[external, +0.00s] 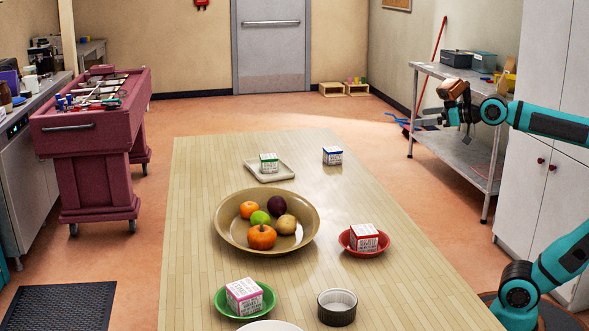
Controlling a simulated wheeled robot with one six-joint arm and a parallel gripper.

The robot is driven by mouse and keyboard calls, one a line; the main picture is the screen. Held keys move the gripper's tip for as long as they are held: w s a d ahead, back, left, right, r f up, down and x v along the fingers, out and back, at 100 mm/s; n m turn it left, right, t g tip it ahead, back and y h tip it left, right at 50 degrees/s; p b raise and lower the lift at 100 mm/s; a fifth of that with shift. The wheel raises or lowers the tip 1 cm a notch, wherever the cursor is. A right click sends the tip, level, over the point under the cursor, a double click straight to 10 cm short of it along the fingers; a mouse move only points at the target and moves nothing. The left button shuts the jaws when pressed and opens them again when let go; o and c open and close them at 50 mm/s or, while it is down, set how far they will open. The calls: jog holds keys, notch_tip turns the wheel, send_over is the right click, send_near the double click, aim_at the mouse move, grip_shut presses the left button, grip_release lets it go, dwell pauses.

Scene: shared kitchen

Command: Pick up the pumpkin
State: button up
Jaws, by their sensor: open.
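The pumpkin (262,237) is orange with a short stem and sits at the near side of a wide tan bowl (228,236) on the wooden table. It lies beside other round produce: a green one (260,218), a yellowish one (286,224), a dark purple one (277,206) and a smaller orange one (249,209). My gripper (446,116) is raised at the upper right, far from the bowl and pumpkin. It is open; its fingers are small and hard to make out here.
A red bowl (345,245) with a carton (364,237) stands right of the tan bowl. A green bowl (221,303) with a carton (244,295), and a dark ramekin (337,316), are nearer. A tray (286,171) and another carton (332,155) stand farther back.

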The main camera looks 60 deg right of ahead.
jog(key=w+a+r+n+g+y, duration=0.3)
jog(key=w+a+n+g, duration=0.35)
jog(key=w+a, duration=1.15)
jog(key=n+g, duration=0.7)
jog(key=g, duration=0.2)
send_over(261, 226)
jog(key=w+d, duration=0.2)
jog(key=d, duration=0.5)
notch_tip(261, 226, down, 7)
jog(key=x, duration=1.2)
jog(key=shift+s, duration=0.4)
jog(key=shift+s+x, duration=0.1)
jog(key=shift+x, duration=1.2)
jog(key=shift+s+x, duration=0.15)
jog(key=shift+x, duration=1.15)
jog(key=c, duration=1.1)
